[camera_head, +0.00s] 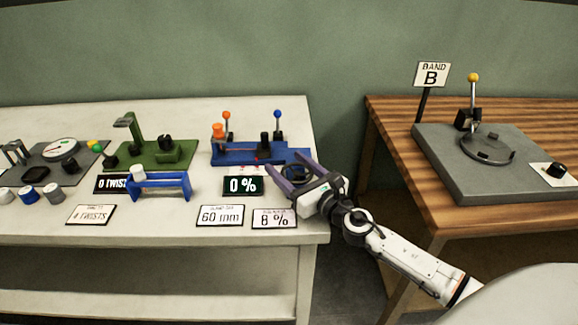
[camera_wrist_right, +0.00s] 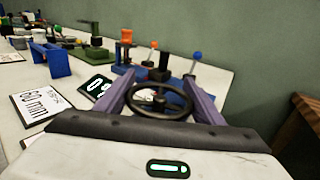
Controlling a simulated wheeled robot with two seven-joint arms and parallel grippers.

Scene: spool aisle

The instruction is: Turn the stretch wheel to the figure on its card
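The stretch wheel is a dark spoked handwheel (camera_wrist_right: 159,101) at the near end of the blue stretch rig (camera_head: 235,154). My right gripper (camera_head: 283,160) reaches it from the right, its two purple fingers apart. In the right wrist view the fingers (camera_wrist_right: 158,77) stand either side of the wheel's rim; I cannot tell whether they touch it. The black display (camera_head: 242,186) before the rig reads 0 %. The white card (camera_head: 274,218) at the table's front edge reads 8 %. My left gripper is out of view.
A 60 mm card (camera_head: 220,215) lies left of the 8 % card. A small blue stand (camera_head: 160,187) and a green rig (camera_head: 150,153) are further left. The rig has orange-knobbed and blue-knobbed levers. A wooden table (camera_head: 400,118) with a grey Band B plate stands right, across a gap.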

